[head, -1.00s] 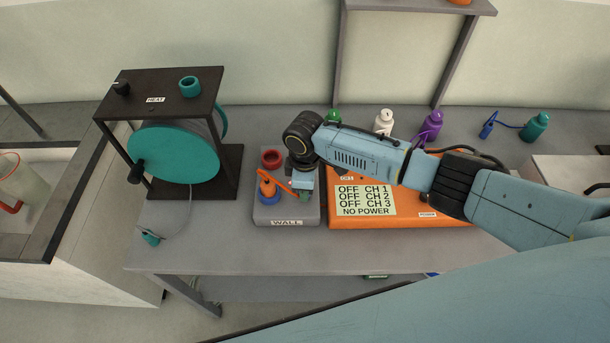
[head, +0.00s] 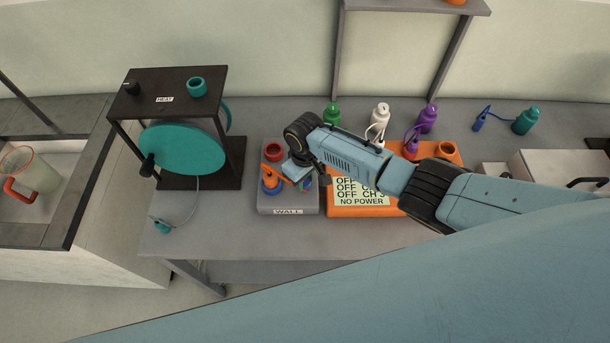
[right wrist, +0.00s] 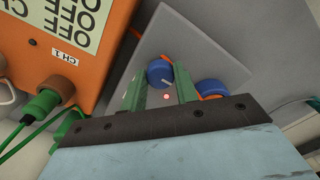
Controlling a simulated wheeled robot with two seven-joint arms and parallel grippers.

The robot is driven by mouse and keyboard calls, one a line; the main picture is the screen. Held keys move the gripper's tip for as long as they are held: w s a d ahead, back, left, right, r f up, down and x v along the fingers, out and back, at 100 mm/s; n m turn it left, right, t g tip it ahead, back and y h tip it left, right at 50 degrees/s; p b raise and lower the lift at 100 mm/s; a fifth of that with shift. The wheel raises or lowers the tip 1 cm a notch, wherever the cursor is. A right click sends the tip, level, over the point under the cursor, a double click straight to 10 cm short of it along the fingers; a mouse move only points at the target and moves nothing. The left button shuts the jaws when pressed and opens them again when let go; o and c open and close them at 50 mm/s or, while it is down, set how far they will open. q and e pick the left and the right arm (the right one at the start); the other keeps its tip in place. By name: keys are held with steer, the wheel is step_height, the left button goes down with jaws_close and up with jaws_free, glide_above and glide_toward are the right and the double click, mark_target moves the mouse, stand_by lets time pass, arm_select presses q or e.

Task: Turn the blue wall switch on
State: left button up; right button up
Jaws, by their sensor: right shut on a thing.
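The blue wall switch is a round knob (right wrist: 160,73) with a pale line on its top, on the grey box labelled WALL (head: 288,212). In the right wrist view it sits between the green fingers of my right gripper (right wrist: 160,88), which is shut on it. In the head view the right gripper (head: 304,182) is over the box's right side and mostly hides the knob. An orange plug (head: 271,179) is in the blue socket (head: 271,188) to its left. My left gripper is not in view.
A red socket (head: 273,151) is at the back of the box. The orange unit (head: 362,211) beside it reads OFF for its channels and NO POWER. Several coloured bottle-shaped plugs stand behind it. A HEAT stand with a teal disc (head: 183,150) is at left.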

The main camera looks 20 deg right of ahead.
mark_target(305, 182)
stand_by(0.5)
steer(key=o, duration=1)
steer(key=shift+r, duration=0.1)
steer(key=shift+r, duration=0.35)
step_height(305, 182, up, 12)
steer(key=shift+r+p, duration=0.25)
steer(key=shift+p, duration=0.25)
